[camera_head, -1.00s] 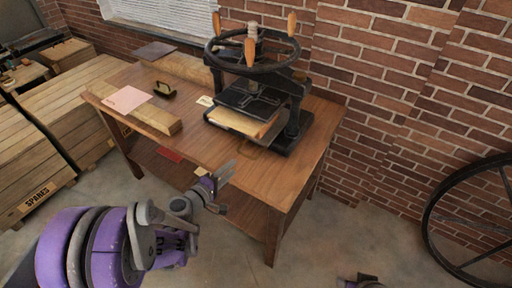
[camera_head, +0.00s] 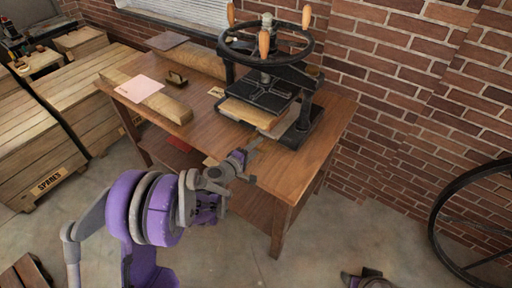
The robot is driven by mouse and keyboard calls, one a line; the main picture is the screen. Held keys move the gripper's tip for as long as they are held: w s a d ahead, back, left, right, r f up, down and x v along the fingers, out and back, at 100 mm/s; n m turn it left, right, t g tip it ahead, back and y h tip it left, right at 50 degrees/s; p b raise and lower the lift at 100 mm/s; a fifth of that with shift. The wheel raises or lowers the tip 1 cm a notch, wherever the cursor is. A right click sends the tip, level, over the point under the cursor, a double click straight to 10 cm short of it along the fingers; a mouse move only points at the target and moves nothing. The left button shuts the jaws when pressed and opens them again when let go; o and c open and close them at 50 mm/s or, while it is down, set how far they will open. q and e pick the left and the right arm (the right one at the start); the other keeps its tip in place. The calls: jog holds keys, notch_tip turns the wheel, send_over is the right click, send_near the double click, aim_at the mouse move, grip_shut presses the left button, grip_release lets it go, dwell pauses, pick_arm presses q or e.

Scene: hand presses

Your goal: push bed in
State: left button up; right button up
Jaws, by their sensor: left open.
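The black hand press (camera_head: 266,75) with its wheel and wooden handles stands at the back right of the wooden table. Its bed (camera_head: 248,113), a light wooden board, sticks out of the press toward the front. My left gripper (camera_head: 254,147) is open near the table's front edge, just in front of the bed and seemingly apart from it. At the bottom of the view a small part of my right arm (camera_head: 366,278) shows; its fingers cannot be made out.
On the table (camera_head: 215,135) lie a wooden beam (camera_head: 172,108) with a pink sheet (camera_head: 139,88) and a small brass-and-dark tool (camera_head: 177,80). Crates (camera_head: 40,155) stand at left. A large black wheel (camera_head: 445,225) leans on the brick wall at right.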

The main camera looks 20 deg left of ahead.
pick_arm(q)
grip_shut()
dwell(1.4)
